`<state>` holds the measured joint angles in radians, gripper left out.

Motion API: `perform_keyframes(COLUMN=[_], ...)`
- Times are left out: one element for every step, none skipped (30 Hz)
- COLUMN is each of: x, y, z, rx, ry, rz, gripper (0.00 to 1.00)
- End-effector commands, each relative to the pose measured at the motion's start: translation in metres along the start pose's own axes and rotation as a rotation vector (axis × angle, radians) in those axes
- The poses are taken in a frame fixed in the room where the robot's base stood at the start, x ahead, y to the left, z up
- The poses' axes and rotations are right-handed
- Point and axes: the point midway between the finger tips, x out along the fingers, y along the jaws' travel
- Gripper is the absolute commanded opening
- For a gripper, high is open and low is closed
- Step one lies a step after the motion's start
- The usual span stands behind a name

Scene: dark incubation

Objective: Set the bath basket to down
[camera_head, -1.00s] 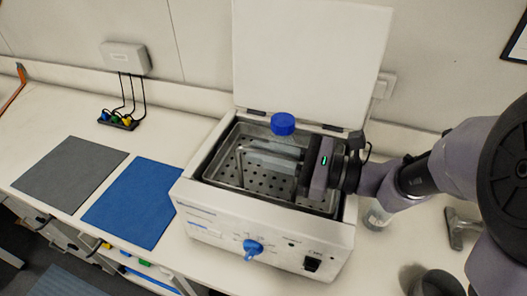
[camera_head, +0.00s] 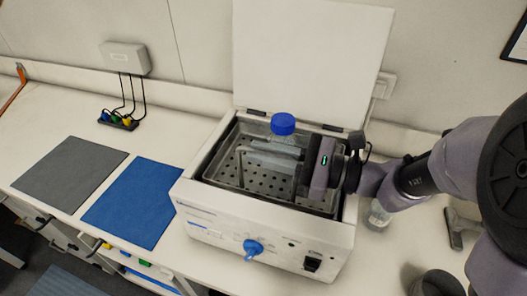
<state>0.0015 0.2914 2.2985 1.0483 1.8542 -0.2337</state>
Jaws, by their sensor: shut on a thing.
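The bath (camera_head: 215,218) is a white box with its lid (camera_head: 310,60) standing open and a blue knob on the front. The bath basket (camera_head: 225,168), a perforated metal tray with an upright handle (camera_head: 240,168), sits inside the bath opening. I cannot tell whether it touches the bath floor. My gripper (camera_head: 285,153) reaches in from the right over the basket and is shut on the handle. The fingertips and handle overlap, so the exact contact is hard to see. A clear bottle with a blue cap (camera_head: 283,124) stands upright in the basket behind the handle, its lower part hidden.
A blue mat (camera_head: 138,202) and a grey mat (camera_head: 68,178) lie on the bench at left. A cable block (camera_head: 118,121) sits behind them. A clear container (camera_head: 379,215) and a dark cup (camera_head: 437,284) stand right of the bath, under and near my arm.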

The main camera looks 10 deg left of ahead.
Motion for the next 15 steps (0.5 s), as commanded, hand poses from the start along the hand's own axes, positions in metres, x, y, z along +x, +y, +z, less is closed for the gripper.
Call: perform_keyframes(x=[0.0, 0.0, 0.0, 0.0, 0.0, 0.0, 0.0, 0.0, 0.0, 0.0, 0.0, 0.0, 0.0, 0.0, 0.0], y=[-0.001, -0.001, -0.001, -0.001, -0.001, -0.001, -0.001, -0.001, -0.001, -0.001, -0.001, -0.001, 0.0, 0.0, 0.001], z=[0.001, 0.001, 0.001, 0.001, 0.001, 0.001, 0.001, 0.001, 0.001, 0.001, 0.001, -0.001, -0.002, -0.005, -0.01], rx=[-0.002, -0.002, -0.002, -0.002, -0.002, -0.002, -0.002, -0.003, -0.002, -0.002, -0.002, -0.002, -0.002, -0.002, -0.001], ry=[-0.001, -0.001, -0.001, -0.001, -0.001, -0.001, -0.001, -0.001, -0.001, -0.001, -0.001, -0.001, -0.001, -0.001, -0.001], rz=[-0.001, -0.001, -0.001, -0.001, -0.001, -0.001, -0.001, -0.001, -0.001, -0.001, -0.001, -0.001, -0.001, -0.001, -0.001], gripper=[0.0, 0.0, 0.0, 0.0, 0.0, 0.0, 0.0, 0.0, 0.0, 0.0, 0.0, 0.0, 0.0, 0.0, 0.0])
